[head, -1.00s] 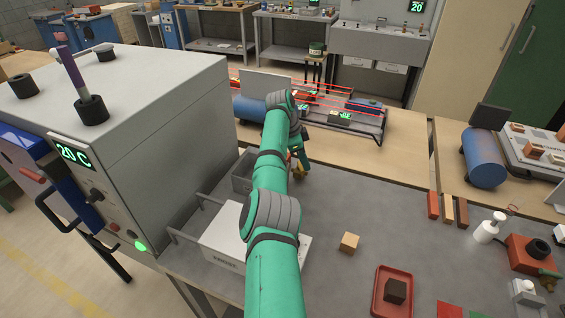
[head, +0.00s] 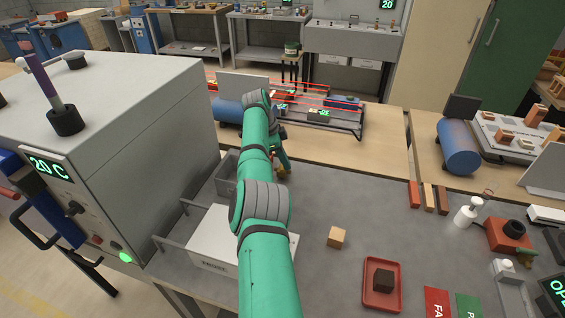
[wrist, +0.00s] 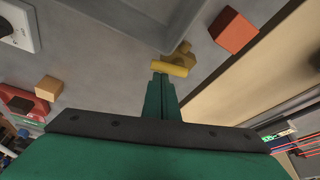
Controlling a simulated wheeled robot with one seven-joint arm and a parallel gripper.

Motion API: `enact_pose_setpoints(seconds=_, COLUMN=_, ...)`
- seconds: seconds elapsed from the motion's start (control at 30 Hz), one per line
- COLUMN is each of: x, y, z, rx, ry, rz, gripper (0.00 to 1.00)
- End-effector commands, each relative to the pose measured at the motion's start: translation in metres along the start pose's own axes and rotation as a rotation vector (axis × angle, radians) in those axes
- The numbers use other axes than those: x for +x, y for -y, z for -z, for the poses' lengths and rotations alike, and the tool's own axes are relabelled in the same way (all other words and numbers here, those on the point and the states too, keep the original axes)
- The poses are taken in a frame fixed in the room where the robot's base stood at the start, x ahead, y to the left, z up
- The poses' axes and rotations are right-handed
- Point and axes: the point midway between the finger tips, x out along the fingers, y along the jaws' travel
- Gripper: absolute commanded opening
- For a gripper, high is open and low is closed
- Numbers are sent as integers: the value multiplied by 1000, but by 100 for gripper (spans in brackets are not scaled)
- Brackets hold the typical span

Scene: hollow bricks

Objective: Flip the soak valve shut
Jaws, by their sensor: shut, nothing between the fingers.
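A brass-yellow valve (wrist: 180,53) with a yellow bar-like handle (wrist: 169,69) stands beside a grey trough in the wrist view. I take it for the soak valve. My gripper (wrist: 160,80) is shut and empty, its green fingertips right at the handle. I cannot tell whether they touch it. In the head view the gripper (head: 281,166) is mostly behind my arm, and only a bit of yellow shows beneath it. Whether the valve is open or shut is not clear.
The grey trough (wrist: 125,22) adjoins the valve. An orange brick (wrist: 235,33) lies to its right in the wrist view. A wooden cube (head: 337,237) and a red tray (head: 367,289) with a dark block (head: 383,280) are on the bench. A grey oven (head: 120,130) stands left.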

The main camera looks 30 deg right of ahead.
Motion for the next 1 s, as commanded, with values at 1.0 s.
enact_pose_setpoints(seconds=1.0, x=-97, y=4, z=24, rx=-15, ry=1, rz=7, gripper=0)
